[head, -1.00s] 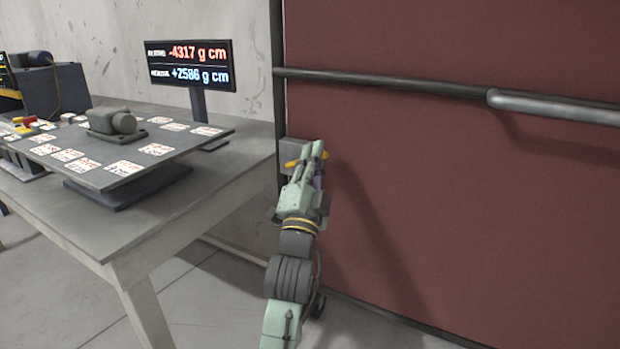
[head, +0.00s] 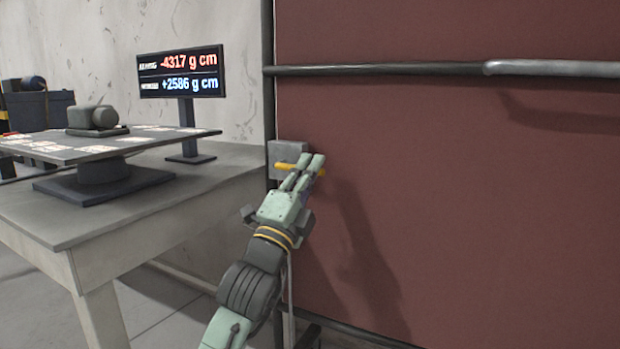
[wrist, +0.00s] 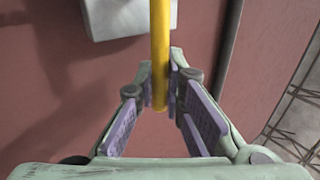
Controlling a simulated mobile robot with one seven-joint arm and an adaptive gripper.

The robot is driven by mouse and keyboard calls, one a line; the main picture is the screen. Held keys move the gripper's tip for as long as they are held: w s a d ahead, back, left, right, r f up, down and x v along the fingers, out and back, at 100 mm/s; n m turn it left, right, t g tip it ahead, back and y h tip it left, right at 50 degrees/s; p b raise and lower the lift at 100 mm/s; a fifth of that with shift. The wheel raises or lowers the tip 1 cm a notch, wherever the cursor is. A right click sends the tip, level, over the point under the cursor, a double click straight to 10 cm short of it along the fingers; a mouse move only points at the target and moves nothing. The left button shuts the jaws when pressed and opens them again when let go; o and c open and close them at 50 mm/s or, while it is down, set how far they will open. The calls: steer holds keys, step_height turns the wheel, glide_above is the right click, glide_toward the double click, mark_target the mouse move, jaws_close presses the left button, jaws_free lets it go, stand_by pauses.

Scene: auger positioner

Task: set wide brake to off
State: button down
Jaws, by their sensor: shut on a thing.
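A grey box (head: 289,154) is mounted at the left edge of the red panel, and a yellow lever (head: 281,166) sticks out from it. No brake marking or on/off label can be read on it. My gripper (head: 307,168) is shut on the lever, with the lever's yellow tip showing just past the fingers on the right. In the wrist view the lever (wrist: 160,45) runs from the box (wrist: 130,14) down between the fingertips of my gripper (wrist: 159,88). The fingers cover part of the lever in the head view.
The red panel (head: 470,200) fills the right side, crossed by a horizontal rail (head: 400,70). A grey table (head: 190,190) on the left carries a balance board (head: 100,150) and a display (head: 181,72). Open floor shows below the table.

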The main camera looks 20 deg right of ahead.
stand_by(0.3)
steer(key=c, duration=1.7)
jaws_free()
steer(key=shift+o, duration=0.2)
steer(key=v, duration=0.7)
steer(key=shift+s, duration=0.15)
steer(key=shift+a+f, duration=0.15)
steer(key=shift+a, duration=0.05)
